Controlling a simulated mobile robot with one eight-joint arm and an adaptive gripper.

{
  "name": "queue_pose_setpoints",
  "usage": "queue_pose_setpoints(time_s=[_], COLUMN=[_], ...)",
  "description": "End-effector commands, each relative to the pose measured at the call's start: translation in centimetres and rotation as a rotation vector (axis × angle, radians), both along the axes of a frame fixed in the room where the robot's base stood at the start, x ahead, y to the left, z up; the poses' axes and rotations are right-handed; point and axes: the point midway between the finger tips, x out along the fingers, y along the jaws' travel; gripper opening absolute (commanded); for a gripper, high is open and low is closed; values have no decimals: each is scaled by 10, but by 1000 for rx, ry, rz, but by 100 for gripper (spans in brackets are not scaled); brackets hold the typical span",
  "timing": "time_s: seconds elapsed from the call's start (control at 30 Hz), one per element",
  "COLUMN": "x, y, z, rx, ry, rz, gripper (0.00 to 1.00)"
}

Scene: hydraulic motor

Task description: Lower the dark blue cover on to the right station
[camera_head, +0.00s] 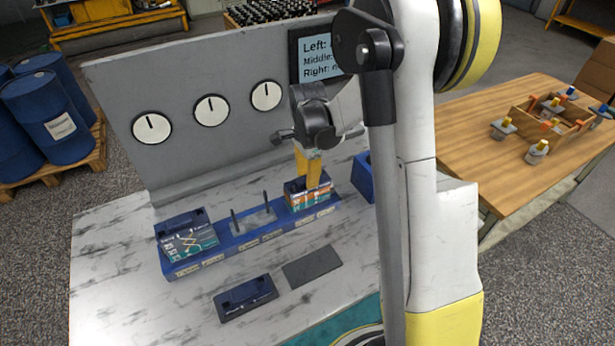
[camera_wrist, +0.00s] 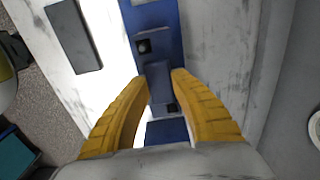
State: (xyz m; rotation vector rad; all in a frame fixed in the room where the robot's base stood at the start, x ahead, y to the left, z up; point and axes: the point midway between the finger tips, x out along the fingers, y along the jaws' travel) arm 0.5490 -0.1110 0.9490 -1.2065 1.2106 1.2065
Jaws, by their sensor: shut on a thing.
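The long blue base (camera_head: 225,258) on the marble bench carries three stations. At the right station, a teal and orange layered block (camera_head: 312,200) stands under the dark blue cover (camera_head: 296,186). My gripper (camera_head: 307,183) points down there, with its yellow fingers shut on the cover's raised handle. In the wrist view my gripper (camera_wrist: 161,76) has a finger on each side of the handle of the dark blue cover (camera_wrist: 157,88). The cover is at or just above the block; I cannot tell if they touch. The fingers hide part of it.
The middle station (camera_head: 252,219) has two upright posts and no cover. The left station holds a block with a dark cover (camera_head: 182,222). Another dark blue cover (camera_head: 246,297) lies in front, beside a bare dark pad (camera_head: 312,267). A blue box (camera_head: 363,176) stands right. A gauge panel (camera_head: 185,75) rises behind.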

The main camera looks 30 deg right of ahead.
Motion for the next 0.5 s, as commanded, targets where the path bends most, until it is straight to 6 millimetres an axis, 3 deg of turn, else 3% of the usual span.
queue_pose_setpoints(time_s=[0.17,0.2,0.23,0.5], x=[0,0,0,0], y=[0,0,0,0], z=[-3,-3,-2,-3], rx=[0,0,0,0], ry=[0,0,0,0], rz=[0,0,0,0], gripper=[0,37,46,50])
